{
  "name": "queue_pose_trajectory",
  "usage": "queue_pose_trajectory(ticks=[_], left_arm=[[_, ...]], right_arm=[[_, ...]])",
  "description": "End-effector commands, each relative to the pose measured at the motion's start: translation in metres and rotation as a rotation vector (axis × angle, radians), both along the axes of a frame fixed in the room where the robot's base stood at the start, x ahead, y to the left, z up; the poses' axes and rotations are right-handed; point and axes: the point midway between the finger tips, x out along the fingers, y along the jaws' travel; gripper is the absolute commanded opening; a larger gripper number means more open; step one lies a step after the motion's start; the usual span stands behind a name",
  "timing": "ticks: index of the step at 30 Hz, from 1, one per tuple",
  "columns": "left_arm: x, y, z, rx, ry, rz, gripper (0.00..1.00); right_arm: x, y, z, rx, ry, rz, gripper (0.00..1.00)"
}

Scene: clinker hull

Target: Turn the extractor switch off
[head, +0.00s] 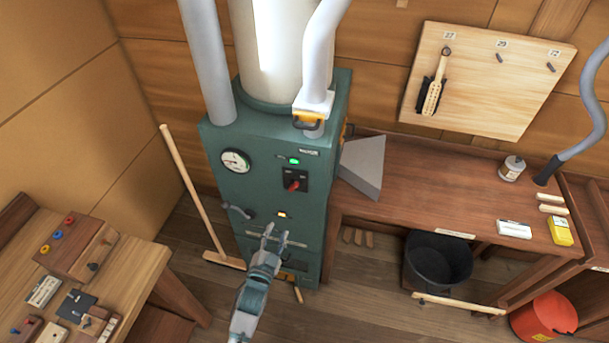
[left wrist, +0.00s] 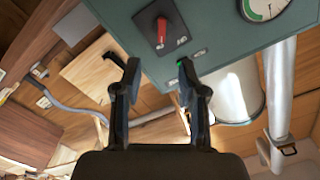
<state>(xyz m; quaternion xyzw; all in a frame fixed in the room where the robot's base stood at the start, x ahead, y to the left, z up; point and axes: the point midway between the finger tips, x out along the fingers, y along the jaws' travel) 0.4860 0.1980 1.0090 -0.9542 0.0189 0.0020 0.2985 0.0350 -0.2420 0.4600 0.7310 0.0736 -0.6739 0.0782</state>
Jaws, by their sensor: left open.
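The extractor is a tall green cabinet (head: 225,170) with a gauge, pipes and a drum on top. Its red rotary switch (head: 293,186) sits on a black plate on the front; it also shows in the left wrist view (left wrist: 162,30), near the top. A green lamp (head: 294,161) is lit above the switch. My left gripper (head: 267,232) is open and empty, in front of the cabinet and below the switch in the head view. In the left wrist view its two fingers (left wrist: 158,82) are spread, apart from the switch. My right gripper is not in view.
A lever handle (head: 238,211) and a small lit orange indicator (head: 283,214) are on the cabinet front. A broom (head: 190,190) leans at the left. A workbench (head: 430,195) stands right, with a black bucket (head: 437,262) below. A table (head: 130,262) with small items is at lower left.

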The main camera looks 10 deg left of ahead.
Motion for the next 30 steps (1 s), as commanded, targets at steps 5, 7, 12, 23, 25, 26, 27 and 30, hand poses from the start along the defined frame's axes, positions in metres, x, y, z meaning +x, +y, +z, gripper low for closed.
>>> queue_pose_trajectory(ticks=[5,7,12,23,25,26,27,30], left_arm=[[0.014,0.001,0.005,0.004,-0.012,0.001,0.42],[0.028,0.0,0.005,0.004,-0.011,0.001,0.42],[0.069,-0.001,0.004,0.001,-0.008,0.001,0.42],[0.148,-0.004,0.002,0.002,-0.006,0.002,0.42],[0.158,-0.004,0.001,0.002,-0.006,0.001,0.42],[0.162,-0.004,0.001,0.002,-0.006,0.0,0.42],[0.166,-0.005,0.001,0.002,-0.006,0.001,0.42],[0.173,-0.005,0.001,0.002,-0.005,0.0,0.42]], right_arm=[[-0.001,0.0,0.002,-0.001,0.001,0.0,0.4],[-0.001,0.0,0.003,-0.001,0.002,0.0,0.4],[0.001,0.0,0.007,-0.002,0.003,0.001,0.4],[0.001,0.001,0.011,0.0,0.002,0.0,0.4],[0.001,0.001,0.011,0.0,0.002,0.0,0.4],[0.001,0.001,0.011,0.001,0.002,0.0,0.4],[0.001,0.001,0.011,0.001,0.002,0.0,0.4],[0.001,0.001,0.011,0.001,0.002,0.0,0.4]])
